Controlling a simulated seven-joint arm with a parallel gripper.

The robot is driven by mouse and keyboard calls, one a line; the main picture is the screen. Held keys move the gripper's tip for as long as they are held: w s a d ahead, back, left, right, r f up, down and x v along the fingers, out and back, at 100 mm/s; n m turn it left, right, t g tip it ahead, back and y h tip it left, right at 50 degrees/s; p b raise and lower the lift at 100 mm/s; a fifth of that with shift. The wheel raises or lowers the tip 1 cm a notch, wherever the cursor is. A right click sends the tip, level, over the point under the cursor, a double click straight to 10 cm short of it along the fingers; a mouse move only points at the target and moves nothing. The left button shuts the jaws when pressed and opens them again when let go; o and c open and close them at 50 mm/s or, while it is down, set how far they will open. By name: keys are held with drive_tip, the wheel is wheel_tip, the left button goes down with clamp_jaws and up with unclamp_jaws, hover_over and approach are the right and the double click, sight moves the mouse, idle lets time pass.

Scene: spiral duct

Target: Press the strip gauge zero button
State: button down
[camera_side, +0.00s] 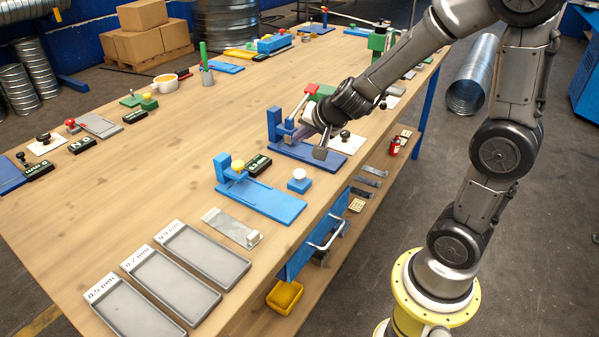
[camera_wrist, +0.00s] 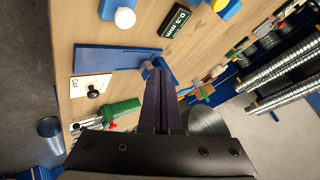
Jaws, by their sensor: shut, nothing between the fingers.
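A blue gauge stand with a yellow knob (camera_side: 238,166) stands on a long blue base plate (camera_side: 268,202) near the table's front edge. A white domed button (camera_side: 299,174) on a small blue box sits to its right; the dome also shows in the wrist view (camera_wrist: 124,18). I cannot read which button is labelled zero. A black readout block (camera_side: 258,165) lies behind the stand, reading 0.3 mm in the wrist view (camera_wrist: 175,20). My gripper (camera_side: 320,153) is shut and empty, over the neighbouring blue fixture, right of and behind the white button, apart from it.
The neighbouring blue fixture (camera_side: 275,125) has a red-tipped lever (camera_side: 311,89). A white card with a black knob (camera_side: 345,135) lies beside it. A metal strip (camera_side: 232,227) and grey labelled trays (camera_side: 205,255) lie at front left. The table's middle (camera_side: 200,130) is clear.

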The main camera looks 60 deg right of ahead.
sight(297, 171)
drive_tip(key=shift+f, duration=3.9)
drive_tip(key=shift+f, duration=0.1)
drive_tip(key=shift+f, duration=0.3)
drive_tip(key=shift+f, duration=0.8)
idle(0.3)
drive_tip(key=shift+r, duration=1.2)
drive_tip(key=shift+r, duration=0.1)
drive_tip(key=shift+r, duration=2.4)
